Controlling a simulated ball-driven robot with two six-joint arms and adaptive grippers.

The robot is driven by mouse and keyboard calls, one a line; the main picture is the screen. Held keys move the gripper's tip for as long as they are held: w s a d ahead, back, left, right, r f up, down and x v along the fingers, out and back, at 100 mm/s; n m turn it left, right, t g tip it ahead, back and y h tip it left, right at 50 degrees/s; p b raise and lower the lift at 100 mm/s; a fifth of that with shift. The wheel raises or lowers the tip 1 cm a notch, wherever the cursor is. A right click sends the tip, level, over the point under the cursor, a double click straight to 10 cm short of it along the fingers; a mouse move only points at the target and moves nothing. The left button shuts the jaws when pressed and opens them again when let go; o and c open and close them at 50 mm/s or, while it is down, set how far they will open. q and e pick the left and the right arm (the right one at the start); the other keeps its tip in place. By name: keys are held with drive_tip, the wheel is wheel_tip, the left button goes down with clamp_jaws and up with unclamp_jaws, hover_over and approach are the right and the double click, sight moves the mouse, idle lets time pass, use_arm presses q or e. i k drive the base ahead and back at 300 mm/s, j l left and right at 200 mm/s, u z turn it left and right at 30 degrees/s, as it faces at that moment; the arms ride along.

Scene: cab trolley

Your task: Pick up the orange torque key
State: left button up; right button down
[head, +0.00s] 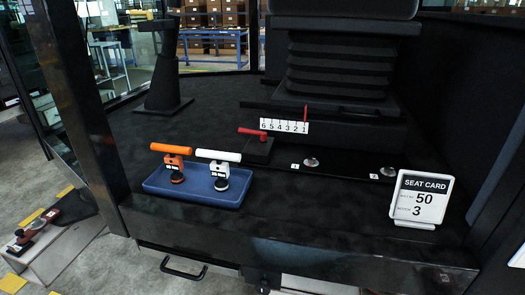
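The orange torque key (171,148) stands upright in the left part of a shallow blue tray (160,188). It has a horizontal orange handle on top and a small label on its orange body, above a dark round foot. A similar white torque key (218,155) stands just to its right in the same tray, with its handle end close to the orange one. Neither of my grippers shows in the head view.
The tray is near the front edge of a black cab floor (300,215). Behind it are a red lever (252,131), a numbered scale (285,126) and a seat base (335,75). A dark post (75,90) rises at left.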

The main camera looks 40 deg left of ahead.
sight(173, 162)
drive_tip(key=u, duration=1.65)
